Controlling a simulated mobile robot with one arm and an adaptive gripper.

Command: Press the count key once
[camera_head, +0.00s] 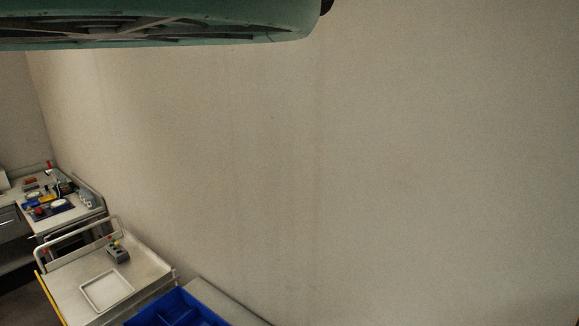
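I cannot make out a count key or a drying oven in this view. A small grey device (118,254) with coloured spots on top, some red and yellow-green, stands at the back of a light metal cart (68,300) at the lower left. It is too small to tell whether one of these spots is a key. My gripper is not in view.
A pale square tray (106,291) lies on the cart. A blue divided bin (182,308) sits to its right at the bottom edge. A workbench (62,218) with several small items stands farther back left. A bare wall (380,170) fills the right.

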